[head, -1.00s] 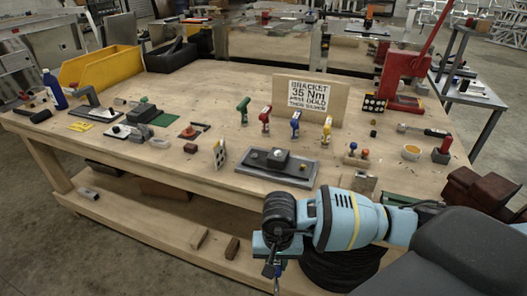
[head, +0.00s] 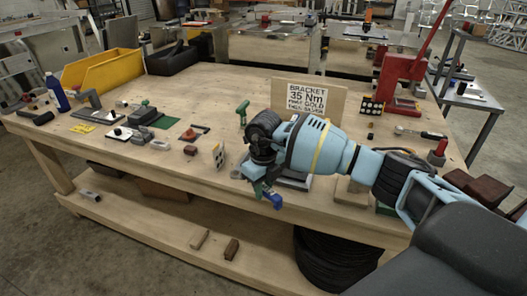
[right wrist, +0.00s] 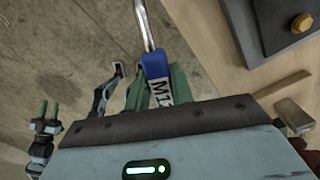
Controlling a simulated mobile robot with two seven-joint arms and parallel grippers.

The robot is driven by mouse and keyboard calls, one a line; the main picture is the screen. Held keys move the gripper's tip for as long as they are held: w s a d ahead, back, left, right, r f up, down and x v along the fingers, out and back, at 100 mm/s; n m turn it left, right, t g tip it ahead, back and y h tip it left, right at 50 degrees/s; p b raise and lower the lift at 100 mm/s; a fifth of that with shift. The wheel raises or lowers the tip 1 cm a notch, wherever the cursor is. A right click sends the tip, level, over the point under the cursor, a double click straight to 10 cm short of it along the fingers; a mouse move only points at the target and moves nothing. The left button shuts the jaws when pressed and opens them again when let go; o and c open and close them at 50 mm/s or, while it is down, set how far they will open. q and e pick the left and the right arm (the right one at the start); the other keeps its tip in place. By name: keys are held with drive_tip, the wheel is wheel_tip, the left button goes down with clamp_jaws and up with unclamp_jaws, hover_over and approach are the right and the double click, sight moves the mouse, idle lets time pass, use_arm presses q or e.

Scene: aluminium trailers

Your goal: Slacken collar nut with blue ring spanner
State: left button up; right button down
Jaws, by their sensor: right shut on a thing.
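My right gripper (head: 266,188) is shut on the blue handle of the spanner (head: 276,201), in front of the bench's front edge. In the right wrist view, the spanner's blue handle (right wrist: 154,66), with a partly readable "M1" label, sits between green finger pads; its bright shaft runs out of the top, so its far end is hidden. A grey plate fixture (head: 297,184) lies behind my arm, largely covered; the right wrist view shows a dark block with a gold round part (right wrist: 302,23). I cannot tell whether this is the collar nut. My left gripper (right wrist: 47,110) appears small, prongs apart.
A sign board (head: 335,98) stands behind my right arm, with a green-handled tool (head: 243,110) beside it. A red press (head: 400,80) stands at the back right. A yellow bin (head: 100,69) is back left. Small blocks lie on the lower shelf (head: 160,222).

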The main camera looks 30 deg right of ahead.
use_arm(q)
drive_tip(key=shift+w+a+r, duration=0.2)
drive_tip(key=shift+w+r, duration=0.15)
drive_tip(key=shift+r, duration=0.05)
use_arm(e)
drive_tip(key=w+d+r+m, duration=0.2)
drive_tip(key=w+r+m, duration=0.2)
drive_tip(key=r+m, duration=0.4)
drive_tip(key=shift+w+d+r+m, duration=0.2)
drive_tip(key=shift+w+r+m, duration=0.15)
drive_tip(key=shift+m, duration=2.15)
use_arm(q)
drive_tip(key=shift+w+r+p, duration=0.1)
drive_tip(key=shift+p, duration=0.2)
drive_tip(key=shift+d, duration=0.1)
use_arm(e)
drive_tip(key=shift+f, duration=0.1)
